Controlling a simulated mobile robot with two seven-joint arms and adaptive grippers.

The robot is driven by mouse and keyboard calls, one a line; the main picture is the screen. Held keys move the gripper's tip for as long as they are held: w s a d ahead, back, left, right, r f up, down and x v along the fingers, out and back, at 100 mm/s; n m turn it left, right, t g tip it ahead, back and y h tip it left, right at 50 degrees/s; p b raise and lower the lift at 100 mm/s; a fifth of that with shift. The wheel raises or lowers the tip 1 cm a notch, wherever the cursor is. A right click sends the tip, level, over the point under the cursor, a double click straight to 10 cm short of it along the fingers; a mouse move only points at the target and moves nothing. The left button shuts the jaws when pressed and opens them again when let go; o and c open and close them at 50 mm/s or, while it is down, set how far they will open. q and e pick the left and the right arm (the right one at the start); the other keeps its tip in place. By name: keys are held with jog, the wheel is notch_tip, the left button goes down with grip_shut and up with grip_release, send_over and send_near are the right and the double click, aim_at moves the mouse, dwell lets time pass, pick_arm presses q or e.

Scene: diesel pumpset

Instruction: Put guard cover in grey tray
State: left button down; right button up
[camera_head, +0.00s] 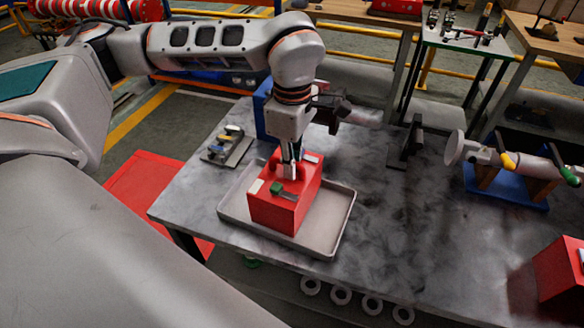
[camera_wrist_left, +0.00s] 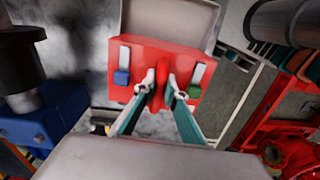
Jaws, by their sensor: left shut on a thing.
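The guard cover (camera_head: 284,205) is a red box with latch pieces on top. In the head view it appears within the rim of the grey tray (camera_head: 340,222); I cannot tell whether its underside touches the tray floor. My left gripper (camera_head: 289,172) points down onto its top. In the left wrist view the gripper's fingers (camera_wrist_left: 170,92) are shut on the red handle in the middle of the guard cover (camera_wrist_left: 190,63), between a blue latch and a green latch. The tray's floor is partly hidden by the cover. My right gripper is not in view.
The tray is on a grey metal table (camera_head: 400,230) with clear room to its right. A small dark tray of parts (camera_head: 227,146) lies behind left. A dark bracket (camera_head: 405,145) stands behind right. A blue stand with a grey shaft (camera_head: 507,187) and another red box (camera_head: 562,268) are farther right.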

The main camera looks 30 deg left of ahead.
pick_arm(q)
jog(key=shift+f, duration=0.75)
jog(key=shift+f, duration=0.2)
jog(key=c, duration=2.1)
grip_release()
notch_tip(320, 180, up, 12)
jog(key=shift+r, duration=0.2)
